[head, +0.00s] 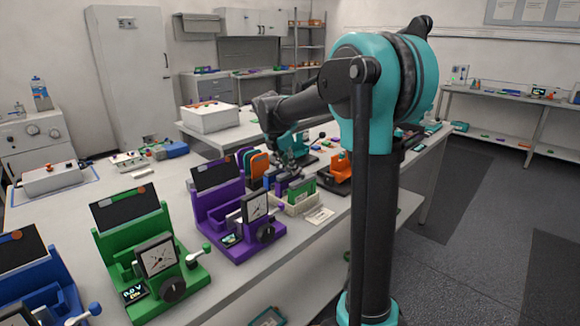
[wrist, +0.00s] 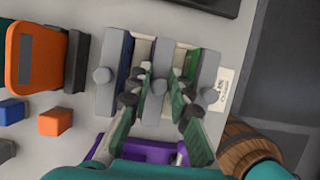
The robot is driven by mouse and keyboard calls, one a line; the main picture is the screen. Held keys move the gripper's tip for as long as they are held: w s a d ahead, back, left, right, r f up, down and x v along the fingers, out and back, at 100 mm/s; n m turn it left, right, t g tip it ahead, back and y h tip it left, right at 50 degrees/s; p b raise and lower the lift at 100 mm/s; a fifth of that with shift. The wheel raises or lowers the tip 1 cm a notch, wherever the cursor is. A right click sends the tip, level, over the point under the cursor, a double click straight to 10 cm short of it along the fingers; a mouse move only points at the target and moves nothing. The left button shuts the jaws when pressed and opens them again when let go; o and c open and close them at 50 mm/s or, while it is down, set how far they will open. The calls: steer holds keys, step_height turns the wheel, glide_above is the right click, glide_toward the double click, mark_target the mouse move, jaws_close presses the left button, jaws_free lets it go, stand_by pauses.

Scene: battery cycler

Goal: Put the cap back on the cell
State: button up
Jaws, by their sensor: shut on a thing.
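In the wrist view my gripper (wrist: 160,78) is over the cream rack (wrist: 178,130). Its two fingers close on a grey cap (wrist: 158,86) with a round knob. A blue cell (wrist: 124,60) stands left of the held cap and a green cell (wrist: 191,65) right of it. Other grey knobbed caps stand at the left (wrist: 103,95) and right (wrist: 209,75). I cannot tell whether the held cap touches a cell below. In the head view my gripper (head: 291,162) is small and dark above the rack (head: 298,208); its fingertips are hard to make out.
A purple cycler (head: 235,215) with a dial stands just left of the rack, a green one (head: 150,255) beyond it. A printed card (wrist: 222,92) lies right of the rack.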

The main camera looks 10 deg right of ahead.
stand_by(0.4)
steer(key=o, duration=1.4)
steer(key=shift+r, duration=3.45)
jaws_close()
